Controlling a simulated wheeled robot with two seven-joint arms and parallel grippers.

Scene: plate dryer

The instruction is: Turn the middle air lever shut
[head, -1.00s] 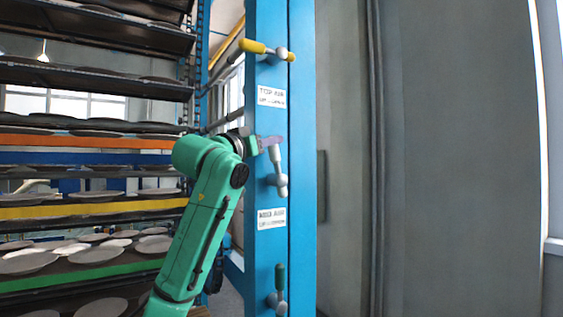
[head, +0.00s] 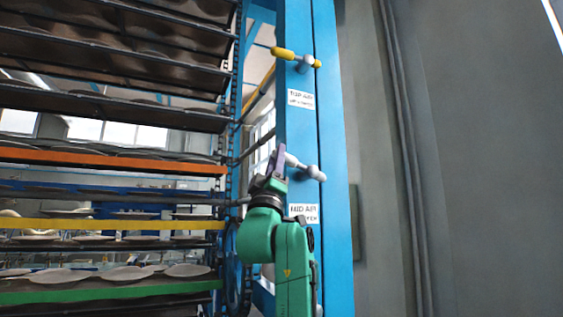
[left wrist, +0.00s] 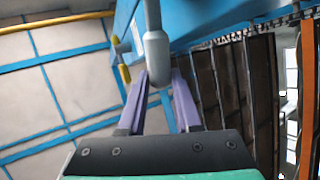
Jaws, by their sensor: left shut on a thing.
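The middle air lever (head: 312,172) has a grey-white handle on the blue post, just above the "MID AIR" label (head: 303,213). Its handle leans up and to the left from the pivot. My left gripper (head: 277,160) is at the outer end of this handle, with the arm coming up from below. In the left wrist view the grey handle (left wrist: 156,48) comes down between the two purple fingers (left wrist: 160,75), and the gripper is shut on it. My right gripper is not in view.
The top air lever (head: 297,57), with a yellow handle lying nearly level, is higher on the blue post (head: 337,220). A rack of plates (head: 120,225) with coloured shelf edges stands to the left. A grey wall (head: 480,180) is to the right.

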